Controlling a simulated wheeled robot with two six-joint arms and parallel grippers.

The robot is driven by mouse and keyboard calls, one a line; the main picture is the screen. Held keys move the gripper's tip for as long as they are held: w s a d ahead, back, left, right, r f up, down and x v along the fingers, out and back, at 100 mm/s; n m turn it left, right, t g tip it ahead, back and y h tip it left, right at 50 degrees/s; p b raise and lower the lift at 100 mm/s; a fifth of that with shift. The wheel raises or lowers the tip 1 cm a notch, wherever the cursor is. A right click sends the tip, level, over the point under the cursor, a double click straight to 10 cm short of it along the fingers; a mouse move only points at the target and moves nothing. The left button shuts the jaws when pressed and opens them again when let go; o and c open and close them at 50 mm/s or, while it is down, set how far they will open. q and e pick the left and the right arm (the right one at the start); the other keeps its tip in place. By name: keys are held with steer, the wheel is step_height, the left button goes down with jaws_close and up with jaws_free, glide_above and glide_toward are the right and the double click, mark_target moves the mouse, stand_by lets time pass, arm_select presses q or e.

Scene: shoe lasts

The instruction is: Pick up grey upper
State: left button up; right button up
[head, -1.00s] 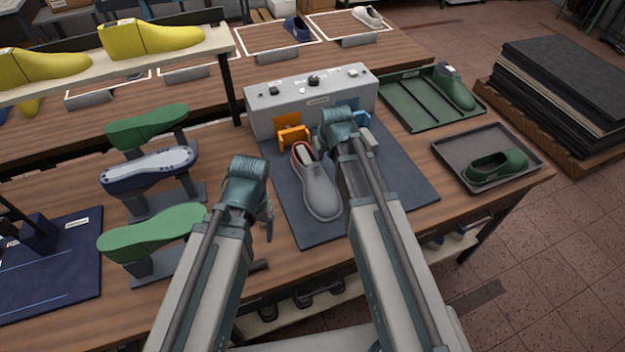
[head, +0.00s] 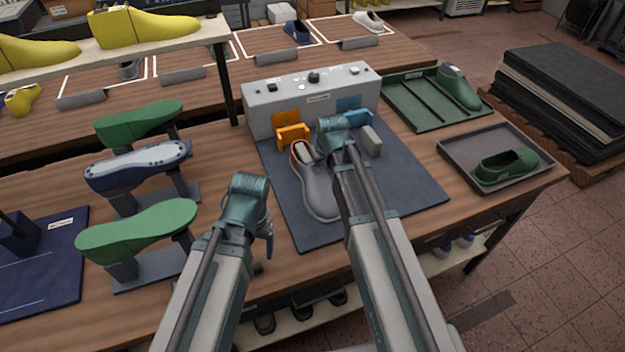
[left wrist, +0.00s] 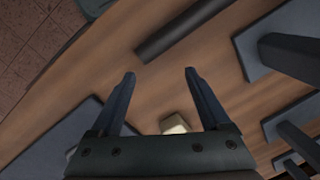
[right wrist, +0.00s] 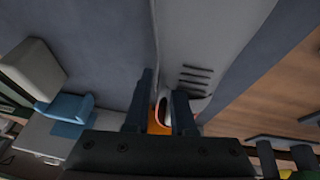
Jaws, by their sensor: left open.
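The grey upper (head: 317,190) lies on the dark mat (head: 405,185), its toe towards me and its orange-rimmed heel opening by the orange clamp (head: 292,137). My right arm covers its right side in the head view. In the right wrist view the upper (right wrist: 215,45) fills the upper middle, with dark slots by its opening. My right gripper (right wrist: 165,95) is at the upper's left edge and opening there, its fingers a narrow gap apart. I cannot tell whether they grip the wall. My left gripper (left wrist: 160,75) is open and empty above the wooden bench, left of the mat.
A grey control box (head: 310,98) with a blue clamp (head: 357,116) stands behind the upper. Green and blue-white lasts stand on the left. A grey tray (head: 462,178) with a green shoe and a green tray (head: 405,98) are on the right.

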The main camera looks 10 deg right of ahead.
steer(key=shift+w+f, duration=0.3)
steer(key=shift+f, duration=0.3)
steer(key=shift+r, duration=0.1)
jaws_close()
steer(key=shift+s, duration=0.1)
stand_by(0.8)
